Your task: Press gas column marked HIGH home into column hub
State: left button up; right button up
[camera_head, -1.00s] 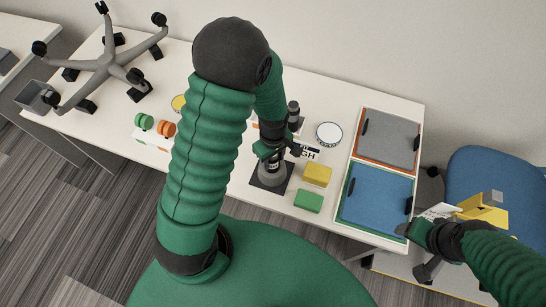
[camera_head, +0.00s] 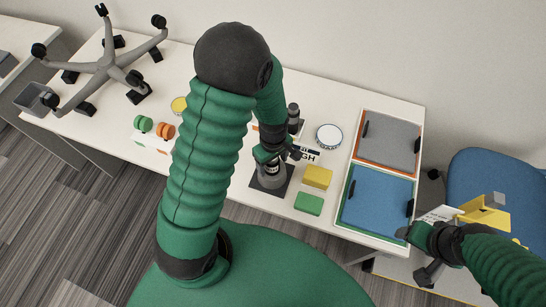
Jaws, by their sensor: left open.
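A grey, cone-like hub (camera_head: 270,178) stands on a black square plate (camera_head: 256,184) near the table's front edge. A dark column with a pale label (camera_head: 272,168) stands upright at its top; my gripper partly covers it, so how deep it sits cannot be told. My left gripper (camera_head: 279,158) is open around or just above the column's upper part. A card with letters ending in "GH" (camera_head: 307,156) lies just right of it, partly hidden. My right gripper (camera_head: 416,238) is beyond the table's right front corner; its jaws are unclear.
Behind my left gripper stands another dark upright column (camera_head: 293,113). A yellow block (camera_head: 317,177) and green block (camera_head: 308,203) lie close on the right. Blue (camera_head: 376,203) and grey (camera_head: 388,143) panels lie farther right. A five-legged chair base (camera_head: 106,62) occupies the left end.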

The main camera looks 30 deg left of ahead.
pick_arm(q)
notch_tip(320, 180, up, 17)
jog(key=shift+f+p, duration=0.15)
jog(key=shift+p, duration=0.25)
jog(key=shift+d, duration=0.1)
